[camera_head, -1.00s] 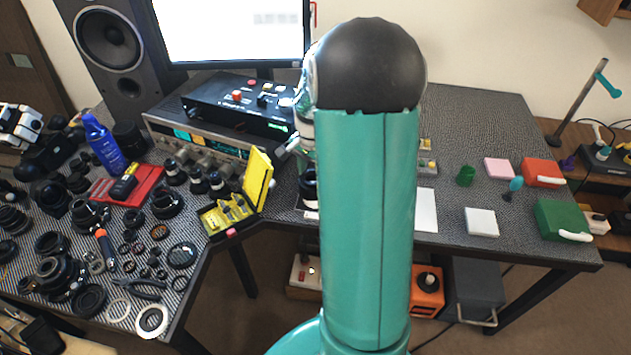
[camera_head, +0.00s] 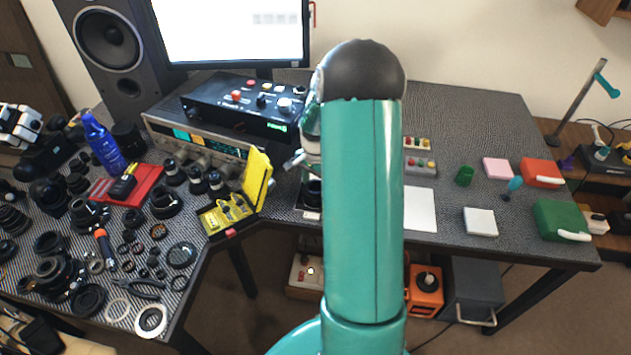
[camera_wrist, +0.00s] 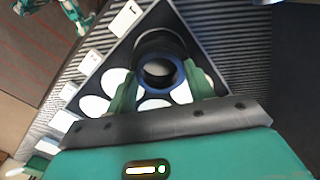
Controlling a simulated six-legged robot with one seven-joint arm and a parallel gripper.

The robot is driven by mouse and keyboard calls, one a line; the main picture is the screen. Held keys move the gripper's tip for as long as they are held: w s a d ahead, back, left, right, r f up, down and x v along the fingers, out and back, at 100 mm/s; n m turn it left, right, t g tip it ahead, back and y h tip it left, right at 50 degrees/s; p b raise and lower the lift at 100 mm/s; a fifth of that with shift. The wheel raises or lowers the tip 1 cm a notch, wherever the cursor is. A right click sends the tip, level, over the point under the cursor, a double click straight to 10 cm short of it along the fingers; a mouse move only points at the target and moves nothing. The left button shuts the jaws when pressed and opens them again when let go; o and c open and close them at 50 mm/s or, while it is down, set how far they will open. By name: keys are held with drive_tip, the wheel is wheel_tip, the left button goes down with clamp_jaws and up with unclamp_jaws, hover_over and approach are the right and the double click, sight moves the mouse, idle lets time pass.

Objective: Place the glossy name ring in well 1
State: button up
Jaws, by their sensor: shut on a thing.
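In the wrist view, my gripper (camera_wrist: 160,76) is shut on the glossy name ring (camera_wrist: 179,77), a dark ring with a blue-tinted rim. Its two green fingers grip it from the left and right. The ring is over a dark tray (camera_wrist: 136,44) with several white round wells; I cannot tell whether it touches the tray. White labels (camera_wrist: 125,17) line the tray's left side, their numbers unreadable, so I cannot tell which well is well 1. In the head view, a dark ring-shaped part (camera_head: 313,190) shows beside my arm, which hides most of the tray.
A yellow open case (camera_head: 257,178) stands left of the tray, near the bench's inner corner. Control boxes (camera_head: 250,105) stand behind. A white sheet (camera_head: 420,209), a white box (camera_head: 480,221) and a green case (camera_head: 562,220) lie to the right. Many lens parts crowd the left bench.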

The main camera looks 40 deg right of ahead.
drive_tip(key=o, duration=1.3)
drive_tip(key=shift+c, duration=0.2)
wheel_tip(320, 180, up, 12)
drive_tip(key=a+r+n, duration=0.3)
drive_tip(key=a+r, duration=0.4)
drive_tip(key=s+a+r+n+t, duration=0.2)
drive_tip(key=s+a+r+n, duration=0.1)
drive_tip(key=a, duration=0.5)
drive_tip(key=s+a+r+n+t, duration=0.1)
drive_tip(key=s+a+r+n, duration=0.2)
drive_tip(key=s+a+n, duration=0.2)
drive_tip(key=s+a+r+n+t, duration=0.2)
drive_tip(key=s+a+n, duration=0.3)
drive_tip(key=s+a, duration=0.3)
drive_tip(key=a+r, duration=0.1)
drive_tip(key=a, duration=0.2)
drive_tip(key=shift+s+r+t, duration=0.3)
drive_tip(key=shift+s, duration=0.05)
